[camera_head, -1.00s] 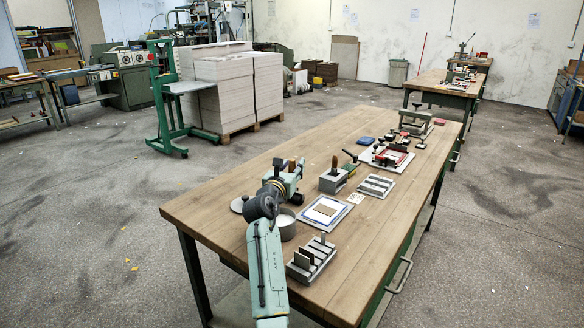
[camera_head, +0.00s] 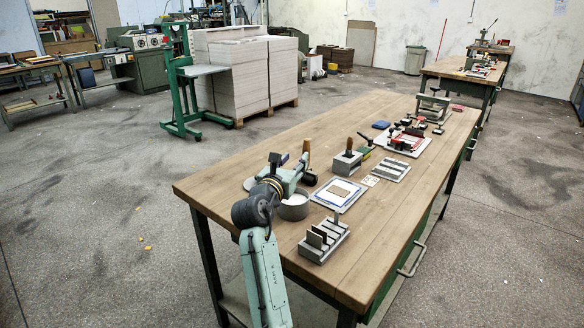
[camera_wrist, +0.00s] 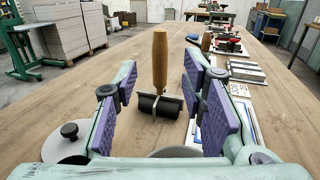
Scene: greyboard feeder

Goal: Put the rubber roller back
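The rubber roller has an upright wooden handle (camera_wrist: 160,58) above a black cylinder (camera_wrist: 160,105) in a metal frame. In the wrist view it stands on the wooden table, in the gap between my fingers. In the head view its handle (camera_head: 306,149) shows just behind my gripper (camera_head: 293,175). My gripper is open: its purple pads (camera_wrist: 161,82) stand well apart on either side of the roller, with visible space left and right. Neither pad visibly touches it. The lower part of the roller is partly hidden in the head view.
A round pot (camera_head: 293,210) and a lid with a black knob (camera_wrist: 70,130) lie close to my gripper. A grey slotted block (camera_head: 323,241), a blue-edged pad (camera_head: 340,193) and a grey block with a wooden handle (camera_head: 347,162) stand to the right. The table's left side is clear.

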